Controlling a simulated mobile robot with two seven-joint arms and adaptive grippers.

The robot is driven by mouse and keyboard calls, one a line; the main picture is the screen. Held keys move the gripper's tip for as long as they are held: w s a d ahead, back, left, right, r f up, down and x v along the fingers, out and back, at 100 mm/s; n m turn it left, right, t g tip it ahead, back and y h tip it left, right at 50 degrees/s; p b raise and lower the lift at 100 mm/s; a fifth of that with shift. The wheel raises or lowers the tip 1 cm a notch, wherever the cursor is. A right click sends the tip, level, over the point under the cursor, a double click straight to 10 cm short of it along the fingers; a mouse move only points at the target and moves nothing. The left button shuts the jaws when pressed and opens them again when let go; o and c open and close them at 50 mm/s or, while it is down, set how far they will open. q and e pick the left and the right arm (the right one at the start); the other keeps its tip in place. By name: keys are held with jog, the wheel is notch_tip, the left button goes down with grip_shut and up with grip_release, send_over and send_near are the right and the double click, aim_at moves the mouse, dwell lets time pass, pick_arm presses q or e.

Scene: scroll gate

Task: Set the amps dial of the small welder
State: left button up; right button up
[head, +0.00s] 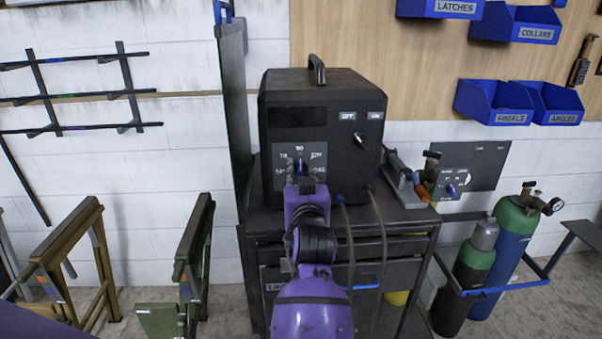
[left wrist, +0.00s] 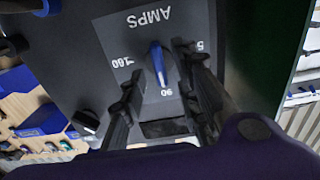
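The small welder (head: 322,125) is a black box with a top handle, standing on a dark cart. Its amps dial has a blue knob (head: 299,166) on a grey plate with number marks. In the left wrist view the blue knob (left wrist: 158,62) stands nearly upright, one end near the 90 mark. My left gripper (head: 306,181) is at the dial and hides its lower part. In the left wrist view the gripper's two dark fingers (left wrist: 160,75) are apart, on either side of the knob, with gaps visible. I cannot see my right gripper.
A switch (head: 360,140) with OFF and ON labels sits right of the dial. A torch (head: 410,180) rests on the cart's right side, and cables hang down the front. A dark panel (head: 236,110) stands close at the left. Gas cylinders (head: 503,245) stand at the right.

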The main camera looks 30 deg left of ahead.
pick_arm(q)
jog(key=v, duration=0.5)
jog(key=shift+s+d, duration=0.1)
jog(key=shift+d, duration=0.05)
